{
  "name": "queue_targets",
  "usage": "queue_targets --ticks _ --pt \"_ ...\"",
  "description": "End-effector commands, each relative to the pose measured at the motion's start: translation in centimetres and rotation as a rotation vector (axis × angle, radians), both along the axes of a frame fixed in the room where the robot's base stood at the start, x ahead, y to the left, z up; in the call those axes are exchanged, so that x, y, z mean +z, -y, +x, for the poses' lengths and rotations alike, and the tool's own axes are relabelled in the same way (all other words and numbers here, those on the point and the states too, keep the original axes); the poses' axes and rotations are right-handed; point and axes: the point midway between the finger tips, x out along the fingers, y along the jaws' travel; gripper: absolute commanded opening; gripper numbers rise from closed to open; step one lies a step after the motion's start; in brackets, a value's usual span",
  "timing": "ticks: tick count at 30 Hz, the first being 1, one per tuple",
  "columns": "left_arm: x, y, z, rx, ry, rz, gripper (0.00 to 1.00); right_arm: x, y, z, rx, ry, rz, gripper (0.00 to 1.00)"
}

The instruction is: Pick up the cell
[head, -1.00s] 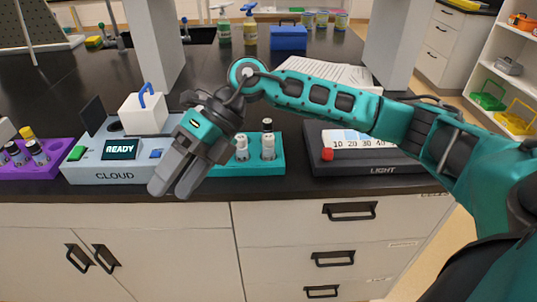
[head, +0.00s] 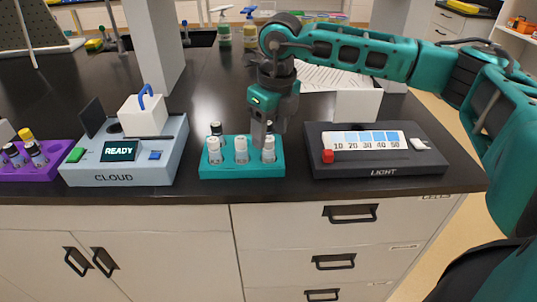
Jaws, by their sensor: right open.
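The teal rack (head: 242,171) stands near the counter's front edge and holds several small vials. Three white-capped ones stand in its front row: left vial (head: 214,151), middle vial (head: 241,150) and right vial (head: 268,150). A dark-capped vial (head: 216,128) stands behind the left one. I cannot tell which of these is the cell. My right gripper (head: 262,138) is open and points down at the back right part of the rack, just behind the front-row vials. Its fingers partly hide what stands there. My left gripper is not in view.
Left of the rack is the grey CLOUD box (head: 115,178) with a READY screen and white lid (head: 143,116). A purple rack (head: 38,171) is farther left. Right is the dark LIGHT box (head: 410,160), with a white block (head: 357,106) at its back. Pillars rise behind.

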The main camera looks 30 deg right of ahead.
Motion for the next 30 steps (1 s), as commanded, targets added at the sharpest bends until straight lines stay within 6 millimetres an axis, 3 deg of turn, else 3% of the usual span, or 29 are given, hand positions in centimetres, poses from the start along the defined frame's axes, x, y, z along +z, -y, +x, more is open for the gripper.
queue_targets --ticks 5,13,22,30 --pt "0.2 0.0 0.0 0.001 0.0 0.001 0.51 -1.3 0.1 0.4 0.0 -0.002 0.001 0.6" --pt "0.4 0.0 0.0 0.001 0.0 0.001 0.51 -4.9 0.4 1.4 0.0 -0.001 0.002 0.6" --pt "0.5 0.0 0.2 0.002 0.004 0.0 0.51 -5.6 0.4 1.5 0.0 0.001 0.002 0.6" --pt "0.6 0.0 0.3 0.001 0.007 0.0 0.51 -5.5 0.4 1.5 0.0 0.001 0.002 0.35"
